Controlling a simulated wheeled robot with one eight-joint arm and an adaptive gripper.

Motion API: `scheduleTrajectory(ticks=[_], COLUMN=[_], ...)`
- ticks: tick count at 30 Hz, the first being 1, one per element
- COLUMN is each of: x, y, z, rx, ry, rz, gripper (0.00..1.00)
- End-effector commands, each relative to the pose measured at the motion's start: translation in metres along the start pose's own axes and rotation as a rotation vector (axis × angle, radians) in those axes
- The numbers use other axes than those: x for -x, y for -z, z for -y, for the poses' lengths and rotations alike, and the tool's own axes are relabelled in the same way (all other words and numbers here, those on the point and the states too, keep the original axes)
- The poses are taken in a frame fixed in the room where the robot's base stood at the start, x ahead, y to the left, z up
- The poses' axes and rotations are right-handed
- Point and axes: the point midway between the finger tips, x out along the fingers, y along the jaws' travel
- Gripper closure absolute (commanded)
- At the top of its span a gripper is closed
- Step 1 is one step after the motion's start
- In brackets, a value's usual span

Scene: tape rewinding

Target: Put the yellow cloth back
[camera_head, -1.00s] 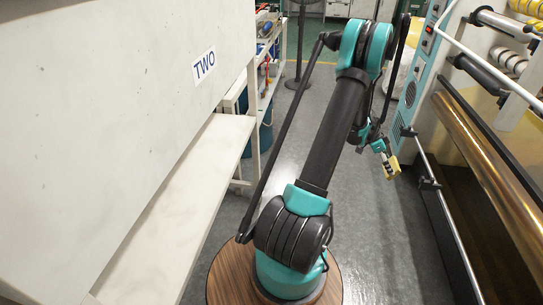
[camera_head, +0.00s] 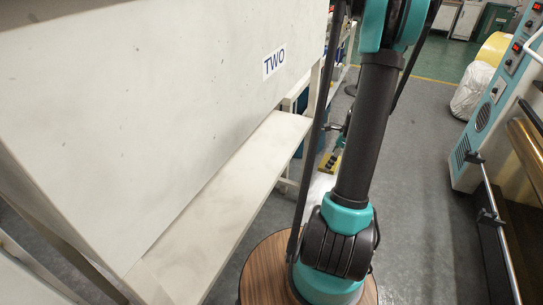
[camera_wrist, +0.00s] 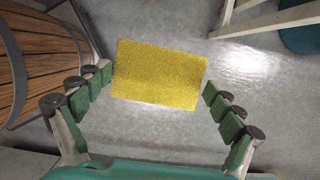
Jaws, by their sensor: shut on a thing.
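The yellow cloth (camera_wrist: 160,75) is a flat, fuzzy rectangle in the wrist view. It spans the space between the green-padded fingers of my gripper (camera_wrist: 157,98). My gripper is shut on it and holds it above the grey floor. In the head view, my gripper (camera_head: 336,157) hangs low behind my arm link, beside the white bench. A small yellow part of the cloth (camera_head: 324,166) shows there; the rest is hidden.
A large white cabinet marked TWO (camera_head: 170,110) with a white ledge (camera_head: 225,195) stands at the left. A teal-sided machine (camera_head: 485,115) with rollers stands at the right. A wrapped yellow roll (camera_head: 472,90) stands behind it. Grey floor (camera_head: 425,180) between is clear.

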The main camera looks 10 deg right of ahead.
Motion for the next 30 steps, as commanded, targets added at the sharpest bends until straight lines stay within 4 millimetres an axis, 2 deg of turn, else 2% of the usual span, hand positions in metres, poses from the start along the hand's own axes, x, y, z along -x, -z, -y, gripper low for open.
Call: scheduleTrajectory(ticks=[1, 3, 9, 14, 24, 30], x=[0.0, 0.001, 0.002, -0.004, -0.027, -0.036], y=[-0.016, -0.033, -0.06, -0.083, -0.162, -0.191], z=[-0.012, -0.024, -0.044, -0.048, -0.051, -0.052], rx=[0.013, 0.024, 0.044, 0.049, 0.05, 0.047], ry=[-0.001, -0.002, -0.005, -0.006, -0.006, -0.004], rz=[0.022, 0.049, 0.087, 0.093, 0.092, 0.091], gripper=[0.3, 0.3, 0.3, 0.3, 0.3, 0.3])
